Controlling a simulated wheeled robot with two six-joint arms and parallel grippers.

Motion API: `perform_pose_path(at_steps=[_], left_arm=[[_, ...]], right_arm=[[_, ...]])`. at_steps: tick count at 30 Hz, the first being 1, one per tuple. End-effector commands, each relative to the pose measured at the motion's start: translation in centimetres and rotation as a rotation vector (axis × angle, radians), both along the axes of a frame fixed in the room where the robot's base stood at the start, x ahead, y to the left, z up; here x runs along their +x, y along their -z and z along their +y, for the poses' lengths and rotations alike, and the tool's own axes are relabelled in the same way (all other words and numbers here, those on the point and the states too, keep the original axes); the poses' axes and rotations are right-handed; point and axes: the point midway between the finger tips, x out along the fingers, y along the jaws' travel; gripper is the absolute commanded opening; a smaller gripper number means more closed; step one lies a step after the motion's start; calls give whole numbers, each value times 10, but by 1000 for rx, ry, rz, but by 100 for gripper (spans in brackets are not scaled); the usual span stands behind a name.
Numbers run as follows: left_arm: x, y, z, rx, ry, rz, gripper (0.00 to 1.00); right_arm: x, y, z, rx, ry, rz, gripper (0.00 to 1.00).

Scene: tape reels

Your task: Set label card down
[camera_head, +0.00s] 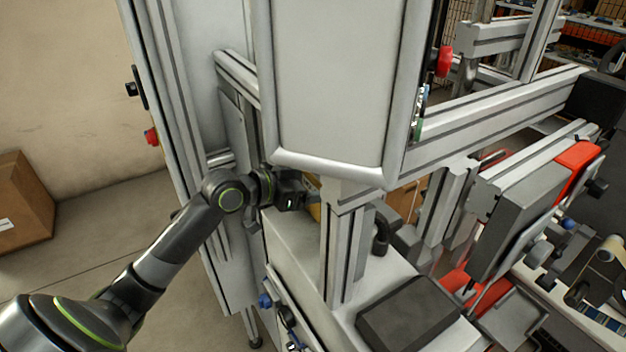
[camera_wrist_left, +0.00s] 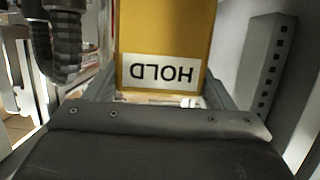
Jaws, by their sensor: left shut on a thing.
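The label card (camera_wrist_left: 165,28) is yellow with a white strip reading HOLD, upside down in the left wrist view. My left gripper (camera_wrist_left: 160,92) is shut on it, with a grey finger on each side of the card. In the head view my left gripper (camera_head: 306,196) reaches in between the machine's panel and a post. Only a small yellow sliver of the card (camera_head: 314,211) shows there, the rest hidden by the gripper and the post. I cannot tell whether the card touches a surface. My right gripper is not in view.
A vertical aluminium post (camera_head: 343,250) stands just right of the gripper. A large grey housing (camera_head: 335,80) hangs above it. A pale machine deck (camera_head: 290,237) lies below, with a dark pad (camera_head: 408,315) farther right. A slotted grey bar (camera_wrist_left: 266,65) stands right in the wrist view.

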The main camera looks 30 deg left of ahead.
Motion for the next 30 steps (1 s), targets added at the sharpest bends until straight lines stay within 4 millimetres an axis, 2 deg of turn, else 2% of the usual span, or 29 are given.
perform_pose_path(at_steps=[3, 4, 8, 19, 30], left_arm=[[0, 4, 0, 0, 0, 0, 54], [0, 2, 0, 0, 0, 0, 81], [0, 2, 0, 0, 0, 0, 98], [0, -3, 0, 0, 0, 0, 98], [-31, -10, 20, 7, -2, 0, 98]], right_arm=[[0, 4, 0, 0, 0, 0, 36], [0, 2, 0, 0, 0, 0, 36], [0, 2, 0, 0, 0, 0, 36], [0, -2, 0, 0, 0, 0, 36], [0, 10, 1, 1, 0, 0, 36]])
